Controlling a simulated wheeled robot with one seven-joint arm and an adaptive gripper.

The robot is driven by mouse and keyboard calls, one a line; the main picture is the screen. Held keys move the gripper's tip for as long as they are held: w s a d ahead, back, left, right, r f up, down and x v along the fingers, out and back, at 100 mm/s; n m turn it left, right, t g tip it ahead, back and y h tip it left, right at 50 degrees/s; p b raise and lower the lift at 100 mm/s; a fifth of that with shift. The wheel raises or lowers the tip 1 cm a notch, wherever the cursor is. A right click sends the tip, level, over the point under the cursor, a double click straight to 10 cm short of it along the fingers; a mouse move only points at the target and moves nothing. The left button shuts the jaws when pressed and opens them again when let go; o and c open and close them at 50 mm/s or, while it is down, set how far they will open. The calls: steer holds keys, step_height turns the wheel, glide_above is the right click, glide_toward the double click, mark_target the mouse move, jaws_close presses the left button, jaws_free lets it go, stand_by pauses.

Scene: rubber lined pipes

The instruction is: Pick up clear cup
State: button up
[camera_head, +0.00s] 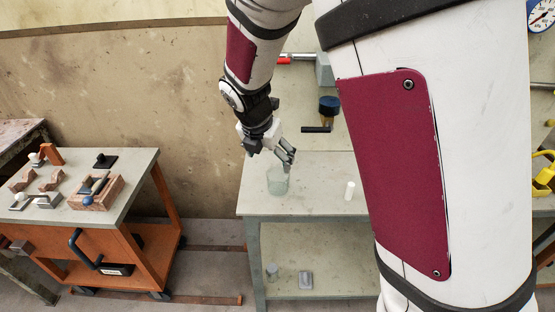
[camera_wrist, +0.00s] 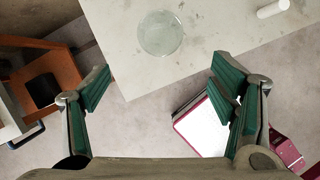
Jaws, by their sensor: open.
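The clear cup (camera_head: 278,181) stands on the grey table (camera_head: 320,206) near its left front part. In the wrist view the cup (camera_wrist: 161,36) shows from above as a pale round outline, near the table's edge. My gripper (camera_head: 270,152) hangs above the cup in the head view. In the wrist view my gripper (camera_wrist: 163,85) has its two green-padded fingers wide apart and empty. The cup lies ahead of the fingertips, between their lines, and does not touch them.
A white cylinder (camera_head: 349,190) stands to the right of the cup; the table between them is clear. A dark blue-topped object (camera_head: 328,106) is behind. A cart (camera_head: 125,185) with blocks and tools is at left. Small items sit on the table's lower shelf (camera_head: 340,285).

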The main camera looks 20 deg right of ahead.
glide_toward(278, 179)
steer(key=shift+d+f+b, duration=0.1)
steer(key=shift+d+f, duration=0.15)
steer(key=shift+f, duration=0.8)
steer(key=shift+d+f+b, duration=0.15)
steer(key=shift+d+f, duration=0.1)
steer(key=shift+f, duration=0.75)
steer(key=shift+d+f+b, duration=0.1)
steer(key=shift+d+f, duration=0.15)
steer(key=shift+f, duration=0.8)
steer(key=c, duration=1.3)
